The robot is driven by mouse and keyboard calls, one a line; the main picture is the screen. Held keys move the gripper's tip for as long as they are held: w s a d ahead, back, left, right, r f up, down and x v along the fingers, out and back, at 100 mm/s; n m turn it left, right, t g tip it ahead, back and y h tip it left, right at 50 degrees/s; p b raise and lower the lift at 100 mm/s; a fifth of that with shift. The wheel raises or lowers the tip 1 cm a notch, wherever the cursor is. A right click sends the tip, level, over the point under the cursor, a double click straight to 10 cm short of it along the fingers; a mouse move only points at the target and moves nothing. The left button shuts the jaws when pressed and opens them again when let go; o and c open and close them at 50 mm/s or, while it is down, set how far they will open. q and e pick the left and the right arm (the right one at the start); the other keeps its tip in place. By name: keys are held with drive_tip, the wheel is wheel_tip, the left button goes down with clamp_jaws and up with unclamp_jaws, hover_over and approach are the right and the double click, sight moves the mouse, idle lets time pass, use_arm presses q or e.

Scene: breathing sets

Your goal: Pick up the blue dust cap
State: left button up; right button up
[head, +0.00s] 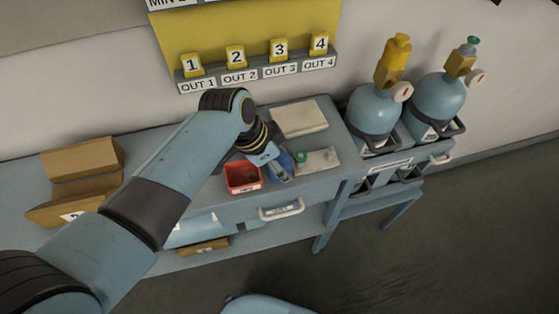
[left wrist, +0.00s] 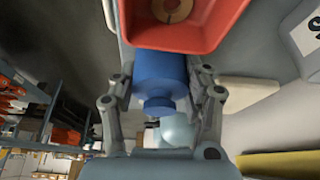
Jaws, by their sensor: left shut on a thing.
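The blue dust cap (left wrist: 158,78) is between the two grey fingers of my left gripper (left wrist: 160,92) in the left wrist view. It is a blue cylinder with a narrower stepped end. In the head view my left gripper (head: 280,170) is over the bench, just right of the small red bin, and largely hides the cap. My left gripper is shut on the cap. I cannot tell whether the cap still touches the bench. My right gripper is not in view.
The red bin (head: 241,178) holds a brown round piece (left wrist: 172,8). A green-topped item (head: 301,157) and a pale pad (head: 318,160) lie close right of the gripper. A beige folded item (head: 298,118) lies behind. Blue cylinders (head: 374,109) stand at right, cardboard boxes (head: 80,160) at left.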

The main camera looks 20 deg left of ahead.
sight(285, 154)
use_arm(q)
drive_tip(key=shift+r, duration=0.25)
wheel_tip(285, 154, up, 6)
drive_tip(key=p, duration=0.4)
drive_tip(key=shift+f+p, duration=0.2)
drive_tip(key=shift+p, duration=0.2)
drive_tip(key=shift+r+b, duration=0.4)
drive_tip(key=shift+r, duration=1.6)
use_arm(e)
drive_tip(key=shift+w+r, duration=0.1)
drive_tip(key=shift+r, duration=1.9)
